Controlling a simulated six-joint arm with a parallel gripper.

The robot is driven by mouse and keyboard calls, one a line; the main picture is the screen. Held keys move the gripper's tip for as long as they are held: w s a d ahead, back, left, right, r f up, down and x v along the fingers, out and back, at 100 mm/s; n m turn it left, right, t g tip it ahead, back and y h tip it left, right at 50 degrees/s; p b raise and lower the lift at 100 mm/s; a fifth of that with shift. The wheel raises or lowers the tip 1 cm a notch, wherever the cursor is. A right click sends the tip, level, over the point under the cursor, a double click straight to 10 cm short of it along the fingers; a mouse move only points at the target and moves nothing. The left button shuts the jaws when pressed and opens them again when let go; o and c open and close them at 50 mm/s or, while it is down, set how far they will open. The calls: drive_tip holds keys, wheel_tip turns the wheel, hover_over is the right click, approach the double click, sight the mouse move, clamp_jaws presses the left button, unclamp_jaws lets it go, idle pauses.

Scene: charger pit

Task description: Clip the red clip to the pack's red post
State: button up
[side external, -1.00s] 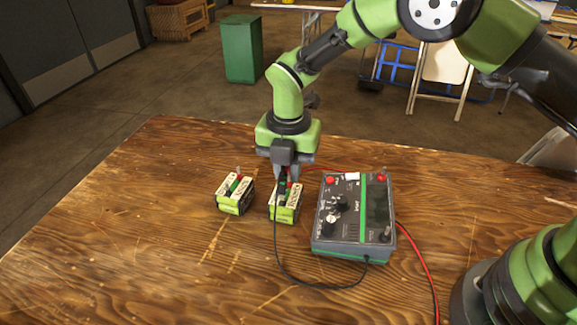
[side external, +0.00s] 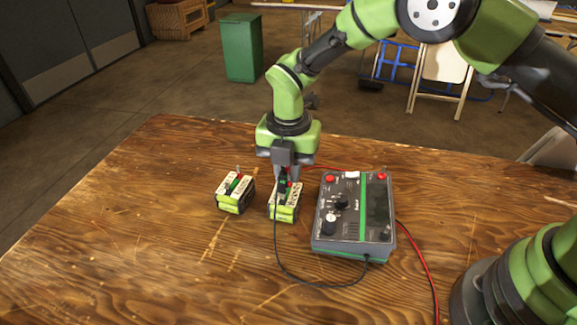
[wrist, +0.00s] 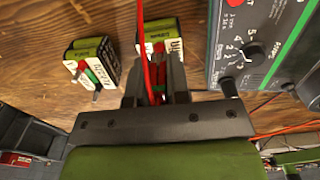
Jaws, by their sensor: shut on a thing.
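My gripper (wrist: 157,97) is shut on the red clip (wrist: 155,93), which shows as red between the fingers in the wrist view. A red lead (wrist: 145,45) runs from there to the top of the wrist view. In the side view my gripper (side external: 285,181) points down over the top of the right-hand pack (side external: 285,211), a small green and white battery; its green side shows in the wrist view (wrist: 158,31). The fingers hide most of its top and posts, so I cannot tell whether the clip touches the red post.
A second, similar pack (side external: 234,197) stands to the left. The charger (side external: 355,215), a grey box with knobs and a green stripe, stands close on the right. A black lead (side external: 283,267) loops across the table to its front. The table's left front is clear.

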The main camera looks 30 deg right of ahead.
drive_tip(key=o, duration=0.8)
drive_tip(key=shift+o, duration=1.1)
drive_tip(key=shift+r, duration=3.8)
